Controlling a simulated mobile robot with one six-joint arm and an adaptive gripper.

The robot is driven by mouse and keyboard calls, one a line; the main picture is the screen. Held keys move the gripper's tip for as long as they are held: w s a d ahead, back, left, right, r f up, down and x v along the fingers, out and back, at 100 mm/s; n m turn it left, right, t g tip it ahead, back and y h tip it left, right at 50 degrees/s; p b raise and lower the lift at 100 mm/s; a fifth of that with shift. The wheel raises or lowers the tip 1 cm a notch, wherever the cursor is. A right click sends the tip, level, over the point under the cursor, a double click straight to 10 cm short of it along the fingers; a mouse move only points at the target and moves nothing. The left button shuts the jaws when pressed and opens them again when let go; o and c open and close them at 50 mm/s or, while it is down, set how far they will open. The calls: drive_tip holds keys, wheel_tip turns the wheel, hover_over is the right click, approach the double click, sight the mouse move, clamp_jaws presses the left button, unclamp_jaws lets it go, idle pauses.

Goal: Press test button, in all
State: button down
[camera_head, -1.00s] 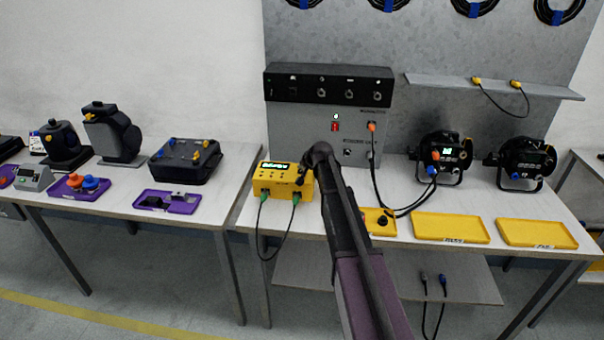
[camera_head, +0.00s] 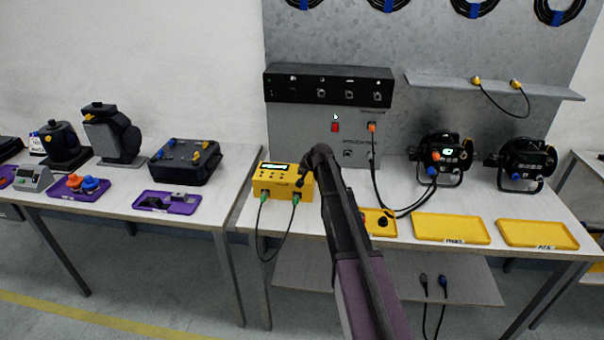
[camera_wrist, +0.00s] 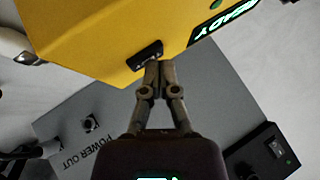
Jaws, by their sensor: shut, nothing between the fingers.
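The yellow tester box (camera_head: 283,183) stands near the left end of the middle table, with a lit display and two cables with green plugs at its front. In the wrist view the yellow tester (camera_wrist: 120,35) fills the top, and its display (camera_wrist: 222,18) reads READY in green. My gripper (camera_wrist: 160,65) is shut and empty, its fingertips at a black button (camera_wrist: 146,56) on the tester's face. They look touching or almost touching; I cannot tell whether the button is pressed. In the head view my arm partly hides the tester's right side and the fingertips.
A grey power panel (camera_head: 349,130) with a red switch stands behind. Two black par cans (camera_head: 441,158) (camera_head: 520,163) stand to the right, the nearer one cabled. Yellow trays (camera_head: 450,228) (camera_head: 537,233) line the front edge. A purple tray (camera_head: 190,207) is on the left table.

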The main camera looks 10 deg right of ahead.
drive_tip(key=shift+f, duration=0.15)
drive_tip(key=shift+r, duration=0.2)
idle(0.5)
drive_tip(key=shift+r+p, duration=0.6)
drive_tip(key=shift+p, duration=0.1)
drive_tip(key=shift+r, duration=0.1)
drive_tip(key=shift+r+p, duration=2.4)
drive_tip(key=shift+p, duration=0.1)
drive_tip(key=s+a+f+n+g, duration=0.2)
drive_tip(key=s+g, duration=0.1)
drive_tip(key=s, duration=1)
drive_tip(key=s+a+f+n+g+h, duration=0.1)
drive_tip(key=s+a+n+g, duration=0.1)
drive_tip(key=s, duration=1.2)
drive_tip(key=s+a+f+n+g+h, duration=0.1)
drive_tip(key=s+a+f+n+g, duration=0.1)
drive_tip(key=s, duration=1.2)
drive_tip(key=shift+s+a+f+g, duration=0.15)
drive_tip(key=shift+a+f+g, duration=0.2)
drive_tip(key=shift+a+g, duration=0.5)
